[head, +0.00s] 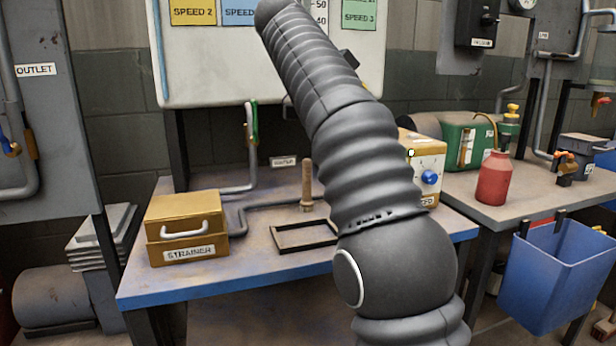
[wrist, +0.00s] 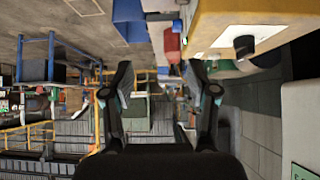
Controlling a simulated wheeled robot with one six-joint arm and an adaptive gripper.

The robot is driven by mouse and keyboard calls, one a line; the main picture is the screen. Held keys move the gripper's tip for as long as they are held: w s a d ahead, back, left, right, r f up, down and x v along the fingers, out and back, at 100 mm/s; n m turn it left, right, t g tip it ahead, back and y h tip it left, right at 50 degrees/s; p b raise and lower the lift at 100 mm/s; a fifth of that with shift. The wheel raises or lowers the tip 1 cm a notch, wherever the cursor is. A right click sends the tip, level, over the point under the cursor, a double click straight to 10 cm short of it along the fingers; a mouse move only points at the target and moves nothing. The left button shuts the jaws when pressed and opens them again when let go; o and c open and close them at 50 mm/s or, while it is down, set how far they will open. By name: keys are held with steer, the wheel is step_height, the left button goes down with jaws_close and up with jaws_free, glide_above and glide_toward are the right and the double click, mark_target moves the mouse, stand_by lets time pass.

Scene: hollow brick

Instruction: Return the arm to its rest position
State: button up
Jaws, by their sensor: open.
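My arm (head: 365,165) rises from the bottom right of the head view, leaning up and left across the bench to the top edge. My gripper is not visible in the head view. In the wrist view my gripper (wrist: 160,78) is open, with its two dark fingers spread apart and nothing between them.
A blue-edged bench (head: 270,265) carries a yellow strainer box (head: 187,228), a black frame (head: 300,237) and a wooden-handled tool (head: 307,185). On the right are a red bottle (head: 493,178) and a hanging blue bin (head: 560,275). A white speed panel (head: 270,75) stands behind my arm.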

steer(key=s+d+f+n+t+y, duration=0.1)
steer(key=s+d+f+n+y, duration=0.2)
steer(key=s+d+f+n, duration=0.3)
steer(key=s+f+n+t+y, duration=0.1)
steer(key=s+f+n, duration=0.3)
steer(key=s+f, duration=0.7)
steer(key=s+f+n+t+y, duration=0.1)
steer(key=s+f+n+y, duration=0.3)
steer(key=s+f, duration=0.7)
step_height(320, 180, down, 5)
steer(key=shift+s+a+f+n+y, duration=0.1)
steer(key=shift+s+a+n+y, duration=0.2)
steer(key=shift+a, duration=0.15)
